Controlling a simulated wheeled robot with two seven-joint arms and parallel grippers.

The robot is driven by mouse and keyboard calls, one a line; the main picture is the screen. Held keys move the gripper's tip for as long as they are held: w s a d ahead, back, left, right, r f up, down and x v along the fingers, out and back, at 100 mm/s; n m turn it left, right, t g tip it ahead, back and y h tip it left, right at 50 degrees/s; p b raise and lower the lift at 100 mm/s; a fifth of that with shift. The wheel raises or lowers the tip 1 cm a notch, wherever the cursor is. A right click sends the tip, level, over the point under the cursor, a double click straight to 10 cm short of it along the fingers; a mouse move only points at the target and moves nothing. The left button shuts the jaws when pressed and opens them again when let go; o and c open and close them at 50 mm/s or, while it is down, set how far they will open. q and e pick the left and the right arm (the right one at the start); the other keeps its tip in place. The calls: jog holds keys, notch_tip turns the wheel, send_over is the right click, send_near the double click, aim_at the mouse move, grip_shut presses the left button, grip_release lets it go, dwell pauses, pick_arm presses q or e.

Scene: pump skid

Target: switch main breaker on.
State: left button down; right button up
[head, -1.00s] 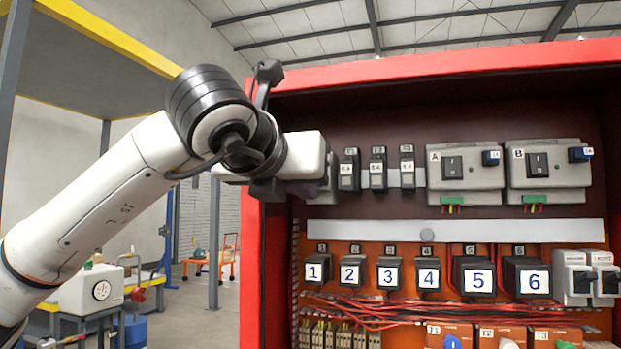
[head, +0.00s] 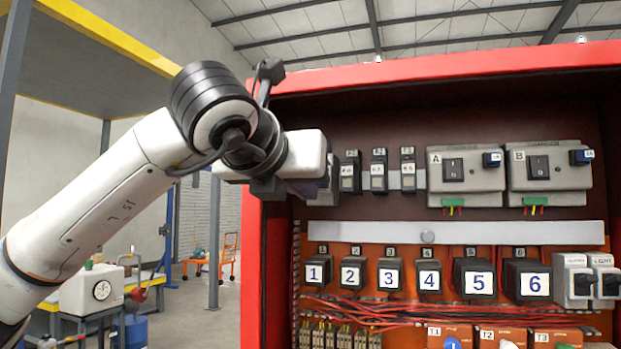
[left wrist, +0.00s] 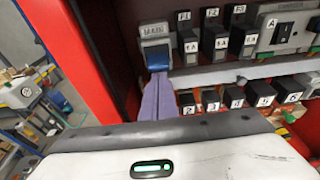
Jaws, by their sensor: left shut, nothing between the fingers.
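The main breaker (left wrist: 155,34) carries a "MAIN" label and a blue part (left wrist: 157,54) at its lower front. It sits at the left end of the top row in the left wrist view. The lever's position is unclear. My right gripper is not in view.
Small fuse switches (head: 378,172) stand close right of the gripper, then units A (head: 465,180) and B (head: 548,178). A white rail (head: 450,232) and numbered blocks (head: 388,276) lie below. The red cabinet's left wall (head: 265,270) is close to my arm.

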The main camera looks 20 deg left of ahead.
pick_arm(q)
jog(key=b+v, duration=0.1)
jog(key=v, duration=0.1)
jog(key=b+v, duration=0.1)
jog(key=b, duration=0.1)
jog(key=f+b+v, duration=0.1)
jog(key=v, duration=0.1)
jog(key=shift+s+r+b, duration=0.1)
jog(key=shift+s+b, duration=0.3)
jog(key=shift+s, duration=0.05)
dwell(0.7)
